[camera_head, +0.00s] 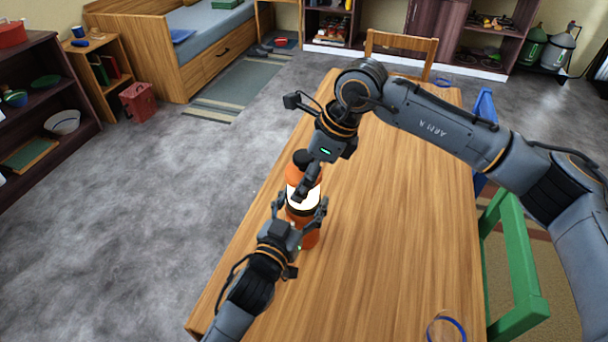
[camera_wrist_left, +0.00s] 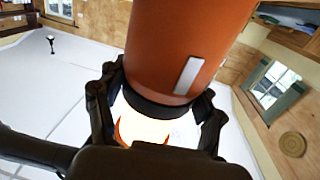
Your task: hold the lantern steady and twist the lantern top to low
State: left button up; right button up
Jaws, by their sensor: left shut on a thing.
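The lantern (camera_head: 311,236) stands upright on the wooden table, with an orange body, a glowing white band and a dark collar. Its orange lantern top (camera_head: 294,172) has a black cap and is partly hidden by my right gripper. My left gripper (camera_head: 302,203) is shut around the lantern near the collar, a finger on each side. In the left wrist view the orange body, with a grey strip, and the glowing band lie between the fingers (camera_wrist_left: 157,108). My right gripper (camera_head: 306,188) points down in front of the lantern top; its finger gap and any contact are unclear.
The wooden table (camera_head: 400,235) is mostly bare, with a clear blue-rimmed glass (camera_head: 446,328) at its near edge. A green chair (camera_head: 516,265) and a blue chair (camera_head: 484,106) stand on the right, a wooden chair (camera_head: 402,44) at the far end.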

pick_arm(q)
jog(key=shift+f, duration=0.2)
pick_arm(e)
jog(key=v, duration=1.1)
jog(key=shift+d+r, duration=0.2)
jog(key=shift+r, duration=0.05)
jog(key=shift+s, duration=0.1)
jog(key=shift+c, duration=0.4)
